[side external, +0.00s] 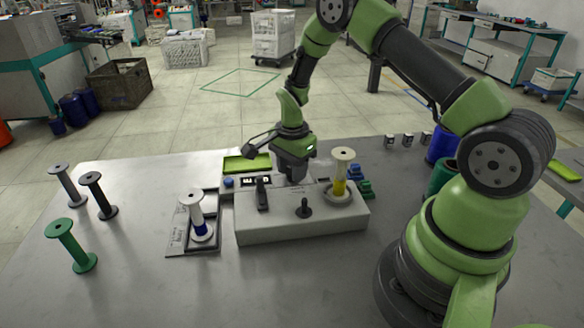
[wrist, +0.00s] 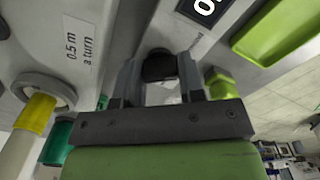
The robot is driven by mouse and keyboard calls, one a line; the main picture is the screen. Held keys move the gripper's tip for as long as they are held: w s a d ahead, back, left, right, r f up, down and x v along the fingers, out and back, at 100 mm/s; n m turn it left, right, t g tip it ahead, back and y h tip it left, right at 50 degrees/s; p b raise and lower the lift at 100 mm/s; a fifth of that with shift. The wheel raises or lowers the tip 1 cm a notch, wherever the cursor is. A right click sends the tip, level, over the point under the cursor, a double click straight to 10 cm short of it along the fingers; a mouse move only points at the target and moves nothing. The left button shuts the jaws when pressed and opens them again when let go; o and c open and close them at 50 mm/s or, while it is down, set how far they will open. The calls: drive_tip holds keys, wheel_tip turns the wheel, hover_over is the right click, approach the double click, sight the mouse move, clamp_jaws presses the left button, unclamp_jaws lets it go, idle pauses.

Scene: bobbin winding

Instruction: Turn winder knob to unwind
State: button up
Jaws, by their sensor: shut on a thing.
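The winder (side external: 290,228) is a pale grey box on the table. My gripper (side external: 294,172) reaches down over its back part, and my arm hides that part in the side view. In the wrist view my gripper (wrist: 160,72) has its two fingers on either side of a black knob (wrist: 160,64) and is shut on it. A white bobbin with yellow thread (side external: 341,185) stands upright at the winder's right end. Its yellow thread (wrist: 36,112) shows at left in the wrist view. A counter window (side external: 256,181) is on the winder's top. A label (wrist: 80,42) reads "0.5 m a turn".
A black lever (side external: 262,196) and a black stick (side external: 304,207) rise from the winder. A bobbin with blue thread (side external: 200,230) stands on a dark-edged plate to the left. Grey, black and green bobbins (side external: 71,246) stand at far left. A green tray (side external: 246,163) lies behind. The front left table is clear.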

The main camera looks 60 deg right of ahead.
drive_tip(key=shift+n, duration=0.8)
drive_tip(key=o, duration=0.9)
drive_tip(key=shift+o, duration=0.2)
wheel_tip(320, 180, up, 10)
